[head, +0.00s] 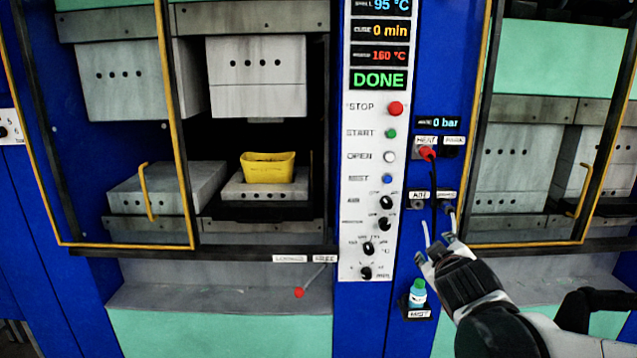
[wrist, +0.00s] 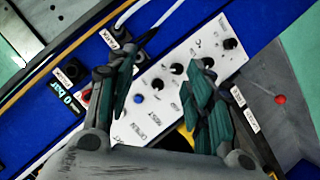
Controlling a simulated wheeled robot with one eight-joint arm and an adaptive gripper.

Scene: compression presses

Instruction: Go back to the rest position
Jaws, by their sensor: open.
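My gripper (head: 436,250) is in the lower right of the head view, in front of the blue column right of the control panel (head: 351,240). In the wrist view my gripper (wrist: 165,95) shows two green-padded fingers spread apart with nothing between them. The control panel lies beyond the fingers there, with its knobs and a blue button visible. No held object shows in either view.
The left press holds a yellow part (head: 268,168) on its lower block, with the yellow-edged door frame (head: 172,120) in front. A red-knobbed lever (head: 299,292) sticks out at left. The display reads DONE.

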